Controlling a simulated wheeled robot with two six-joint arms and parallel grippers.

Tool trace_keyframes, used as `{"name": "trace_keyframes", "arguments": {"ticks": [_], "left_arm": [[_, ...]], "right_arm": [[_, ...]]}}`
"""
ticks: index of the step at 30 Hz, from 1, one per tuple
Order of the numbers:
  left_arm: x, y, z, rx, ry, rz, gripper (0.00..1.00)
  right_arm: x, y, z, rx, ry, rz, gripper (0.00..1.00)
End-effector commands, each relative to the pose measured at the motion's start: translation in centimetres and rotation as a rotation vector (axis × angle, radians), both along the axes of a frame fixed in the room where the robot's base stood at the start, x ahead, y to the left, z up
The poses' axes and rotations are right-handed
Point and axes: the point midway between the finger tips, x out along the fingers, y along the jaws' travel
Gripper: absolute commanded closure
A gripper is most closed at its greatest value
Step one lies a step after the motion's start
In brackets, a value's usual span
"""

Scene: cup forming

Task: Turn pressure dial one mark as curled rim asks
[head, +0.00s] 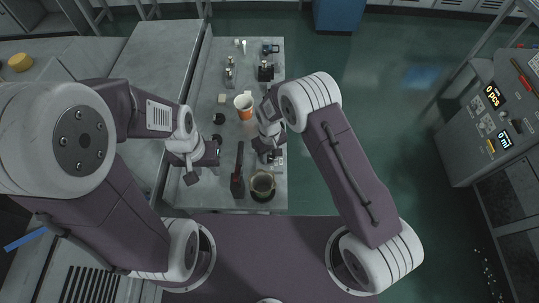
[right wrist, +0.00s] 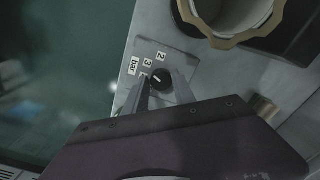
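The pressure dial (right wrist: 161,80) is a small black knob with a white pointer line, on a grey plate with the labels 2, 3 and bar; another label is partly covered by a finger. My right gripper (right wrist: 162,87) has one finger on each side of the dial, close against it. In the head view my right gripper (head: 273,156) hides the dial. The formed cup (right wrist: 236,22) has a tan, wavy curled rim and stands in a black holder; it also shows in the head view (head: 262,183). My left gripper (head: 202,176) is apart from it, open and empty.
An orange and white cup (head: 244,106) stands on the grey bench (head: 212,88) among small fixtures. A dark upright tool (head: 238,177) stands left of the formed cup. A console (head: 492,122) with lit displays is at the right. Green floor lies between.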

Motion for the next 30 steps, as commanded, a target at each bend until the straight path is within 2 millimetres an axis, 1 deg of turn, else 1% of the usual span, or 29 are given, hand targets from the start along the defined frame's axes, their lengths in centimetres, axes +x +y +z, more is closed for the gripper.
{"name": "trace_keyframes", "arguments": {"ticks": [1, 2, 3, 11, 17, 30], "left_arm": [[0.0, 0.0, 0.0, 0.000, 0.000, 0.000, 0.64], [0.0, 0.0, 0.0, 0.000, 0.000, 0.000, 0.64], [0.0, 0.0, 0.0, 0.000, 0.000, 0.000, 0.64], [0.0, 0.0, -0.1, 0.000, 0.000, 0.000, 0.64], [0.0, 0.0, -0.5, 0.000, 0.000, 0.000, 0.64], [0.0, 0.0, -1.7, 0.000, 0.000, 0.000, 0.64]], "right_arm": [[0.0, 0.0, 0.0, -0.001, -0.001, 0.001, 0.89], [0.1, -0.1, 0.0, -0.001, -0.001, 0.001, 0.97], [0.1, -0.1, 0.0, -0.001, -0.001, 0.001, 1.00], [0.1, 0.0, 0.1, 0.000, -0.001, -0.014, 1.00], [0.1, 0.0, 0.0, 0.000, -0.002, -0.094, 1.00], [0.2, 0.0, 0.1, 0.000, -0.003, -0.457, 1.00]]}}
